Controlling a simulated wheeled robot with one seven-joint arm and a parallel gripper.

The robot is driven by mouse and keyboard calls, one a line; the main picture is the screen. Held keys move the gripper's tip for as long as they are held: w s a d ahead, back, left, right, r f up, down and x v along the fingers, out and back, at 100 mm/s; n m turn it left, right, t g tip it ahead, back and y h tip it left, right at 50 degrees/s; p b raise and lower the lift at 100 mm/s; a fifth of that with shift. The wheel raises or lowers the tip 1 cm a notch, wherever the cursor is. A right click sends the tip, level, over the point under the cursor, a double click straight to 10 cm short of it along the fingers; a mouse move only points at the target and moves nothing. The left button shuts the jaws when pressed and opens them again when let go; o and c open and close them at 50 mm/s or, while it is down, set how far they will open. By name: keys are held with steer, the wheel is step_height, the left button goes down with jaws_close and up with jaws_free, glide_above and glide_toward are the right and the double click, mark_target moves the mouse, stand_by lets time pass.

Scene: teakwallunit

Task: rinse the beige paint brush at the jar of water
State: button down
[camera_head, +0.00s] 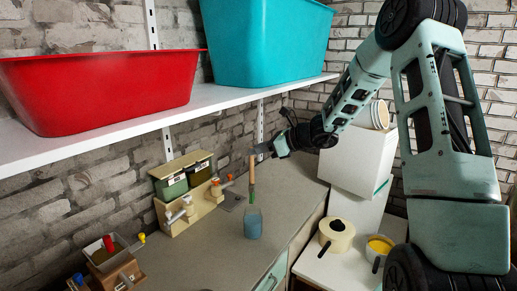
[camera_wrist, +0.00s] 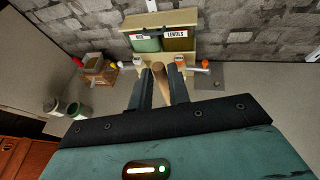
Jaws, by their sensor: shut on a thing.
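In the wrist view the beige handle (camera_wrist: 160,82) stands between the two fingers (camera_wrist: 161,90).
A white shelf (camera_head: 130,120) with a red tub (camera_head: 105,85) and a teal tub (camera_head: 265,40) overhangs the counter (camera_head: 180,255). A wooden rack (camera_head: 178,170) with two bins stands at the wall.

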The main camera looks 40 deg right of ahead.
step_height(320, 180, down, 10)
steer(key=b, duration=0.8)
stand_by(0.4)
steer(key=shift+d, duration=0.8)
stand_by(1.8)
steer(key=shift+r, duration=0.1)
